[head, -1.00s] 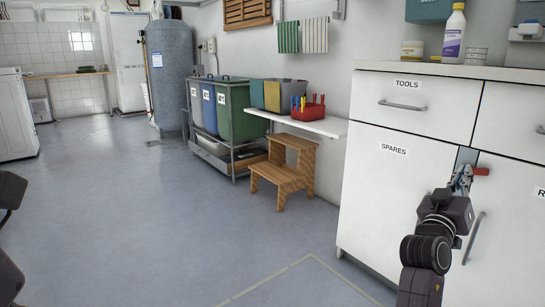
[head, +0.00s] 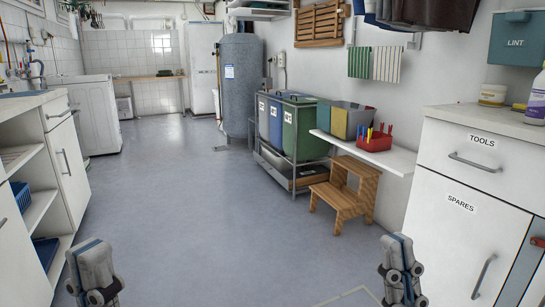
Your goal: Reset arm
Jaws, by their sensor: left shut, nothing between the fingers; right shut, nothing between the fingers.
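My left gripper (head: 90,258) is at the lower left of the head view, above the floor. It is shut and empty. My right gripper (head: 400,255) is at the bottom right of centre, left of the white cabinet (head: 440,215). It is also shut and empty, and apart from the cabinet. Both point up in the picture, roughly upright. Most of both arms is out of view below.
The SPARES door (head: 460,225) and TOOLS drawer (head: 475,155) look closed. A red-ended piece (head: 538,242) shows at the right edge. A wooden step stool (head: 345,195) stands by the bins (head: 303,130). A white counter (head: 45,130) with open shelves is at left. The middle floor is clear.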

